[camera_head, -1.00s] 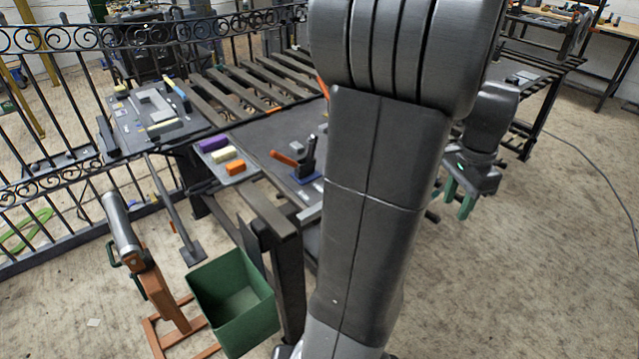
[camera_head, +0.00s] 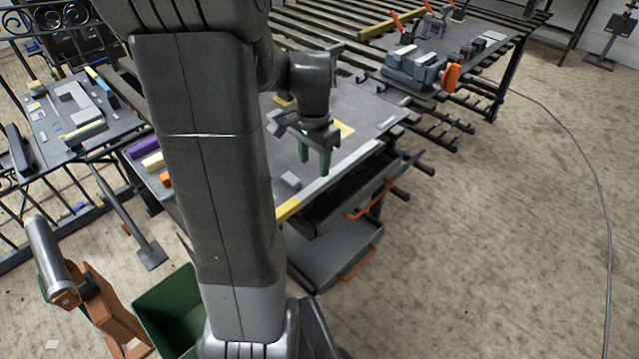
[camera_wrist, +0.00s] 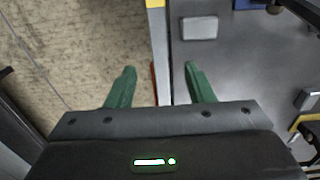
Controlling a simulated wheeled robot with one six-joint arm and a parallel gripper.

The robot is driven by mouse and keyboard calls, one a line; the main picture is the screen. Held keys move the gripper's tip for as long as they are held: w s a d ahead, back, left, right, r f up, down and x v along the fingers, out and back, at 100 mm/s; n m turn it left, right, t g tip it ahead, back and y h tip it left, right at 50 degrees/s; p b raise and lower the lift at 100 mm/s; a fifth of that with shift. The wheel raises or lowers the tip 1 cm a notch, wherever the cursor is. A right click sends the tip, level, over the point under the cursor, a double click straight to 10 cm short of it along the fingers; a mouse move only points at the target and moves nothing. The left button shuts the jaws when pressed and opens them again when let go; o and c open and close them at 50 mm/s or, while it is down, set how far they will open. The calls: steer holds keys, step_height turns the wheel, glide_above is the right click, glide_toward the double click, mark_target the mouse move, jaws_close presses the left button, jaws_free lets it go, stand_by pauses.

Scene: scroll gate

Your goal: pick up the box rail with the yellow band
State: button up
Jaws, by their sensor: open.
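A long light grey rail (camera_head: 340,172) with a yellow band (camera_head: 288,208) near its near-left end lies along the front edge of the dark work table. In the wrist view the rail (camera_wrist: 160,45) runs up and down, with yellow at the top edge of the picture. My gripper (camera_head: 314,164) is open and empty, pointing down above this edge. In the wrist view its green fingers (camera_wrist: 159,70) stand on either side of the rail's line, apart from it. The height between fingers and rail is hard to tell. My arm hides part of the table's left side.
Small grey blocks (camera_head: 290,180) lie on the table. Open drawers with orange handles (camera_head: 358,262) stick out below the front edge. A clamp fixture (camera_head: 415,68) stands at the back right. A green bin (camera_head: 165,312) and an orange stand (camera_head: 100,300) are at lower left.

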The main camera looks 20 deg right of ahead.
mark_target(316, 184)
steer(key=shift+w+d+f, duration=0.1)
steer(key=shift+d+f, duration=0.1)
steer(key=shift+f, duration=1.7)
steer(key=shift+d+f, duration=0.15)
steer(key=shift+f, duration=1.7)
steer(key=shift+r, duration=0.1)
jaws_close()
